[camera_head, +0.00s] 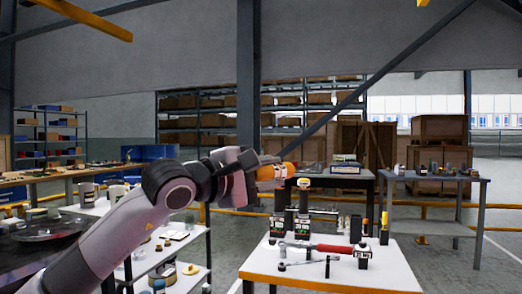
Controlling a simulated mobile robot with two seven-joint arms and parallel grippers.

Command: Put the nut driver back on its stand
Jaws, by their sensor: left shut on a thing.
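My left gripper (262,178) is in the middle of the view, above the back left part of the white table. It is shut on an orange-handled tool, which looks like the nut driver (272,173). The gripper covers part of it, and its tip cannot be made out. I cannot tell which item is its stand. A small dark block (363,256) stands near the table's right side, and dark items with green labels (303,228) stand at the back left. My right gripper is not in view.
A red-handled tool (330,248) and a small grey wrench (305,263) lie on the white table (340,279). A dark bottle-like item with a yellow top (384,228) stands at the back right. The table's front strip is clear.

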